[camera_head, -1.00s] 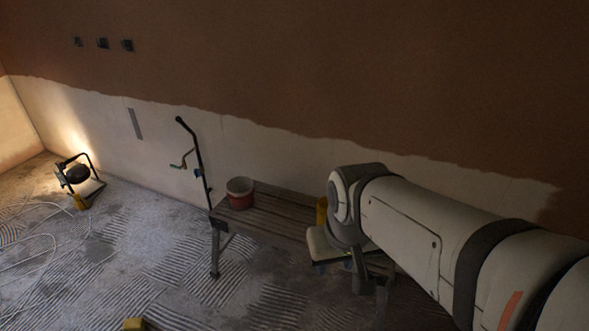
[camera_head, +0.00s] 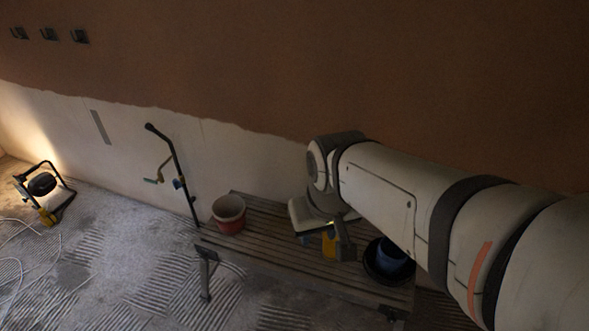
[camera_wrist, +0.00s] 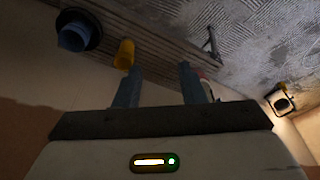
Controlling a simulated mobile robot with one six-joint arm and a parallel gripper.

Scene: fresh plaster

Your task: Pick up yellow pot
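The yellow pot (camera_head: 329,246) stands on the slatted wooden bench (camera_head: 270,249), partly hidden behind my gripper in the head view. In the wrist view the yellow pot (camera_wrist: 125,54) shows just beyond the tip of the left finger, off to the left of the gap between the fingers. My gripper (camera_wrist: 161,76) is open, its two bluish fingers apart with nothing between them. In the head view only part of the gripper shows, and I cannot tell whether a finger touches the pot.
A red pot (camera_head: 229,214) stands on the bench to the left. A blue pot (camera_head: 392,254) sits in a black round container (camera_head: 371,270) to the right, partly behind my arm. A work lamp (camera_head: 42,186) stands on the floor at far left. The plastered wall rises behind the bench.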

